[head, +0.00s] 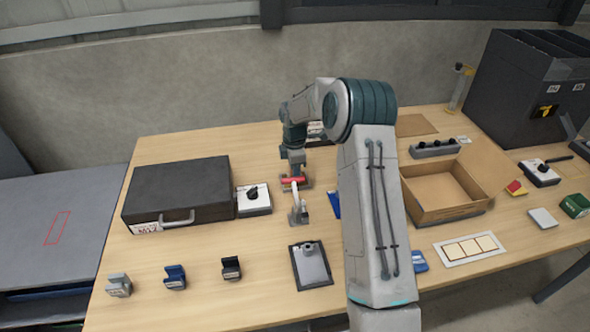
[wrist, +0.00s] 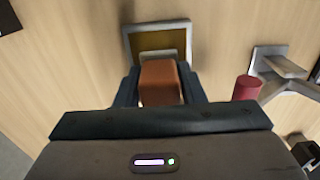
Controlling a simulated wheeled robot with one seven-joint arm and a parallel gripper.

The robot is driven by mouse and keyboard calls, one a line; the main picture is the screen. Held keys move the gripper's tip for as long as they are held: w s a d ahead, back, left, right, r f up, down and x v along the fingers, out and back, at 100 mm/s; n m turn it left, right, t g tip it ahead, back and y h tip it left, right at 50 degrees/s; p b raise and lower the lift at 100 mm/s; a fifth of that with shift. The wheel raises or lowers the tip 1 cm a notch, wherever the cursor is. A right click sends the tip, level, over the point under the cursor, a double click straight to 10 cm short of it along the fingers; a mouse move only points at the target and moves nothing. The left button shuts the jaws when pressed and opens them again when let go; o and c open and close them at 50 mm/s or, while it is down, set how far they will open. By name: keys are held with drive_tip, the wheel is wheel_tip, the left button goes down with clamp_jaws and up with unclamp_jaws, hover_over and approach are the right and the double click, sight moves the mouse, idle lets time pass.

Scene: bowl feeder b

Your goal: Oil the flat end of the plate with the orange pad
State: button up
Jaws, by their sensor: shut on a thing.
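My gripper (wrist: 160,88) is shut on the orange pad (wrist: 160,80), a brown-orange block between its two dark fingers in the wrist view. Just beyond the pad is a shallow square dish (wrist: 185,30) with a grey rim and a brown-gold inside. The pad overlaps its near edge in the picture; I cannot tell if they touch. In the head view my gripper is low over the middle of the table, partly hidden behind a red part. I cannot pick out the plate for certain.
A red cylinder (wrist: 247,88) and a grey metal bracket (wrist: 285,68) stand close on the right in the wrist view. In the head view, a black case (head: 180,188) and a white knob box (head: 254,200) lie left, a clipboard (head: 311,266) in front, an open box (head: 445,190) right.

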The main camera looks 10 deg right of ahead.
drive_tip(key=shift+f+b, duration=0.4)
drive_tip(key=shift+f, duration=0.15)
idle(1.4)
drive_tip(key=shift+r, duration=0.1)
drive_tip(key=shift+r+p, duration=2.15)
drive_tip(key=shift+r, duration=1.3)
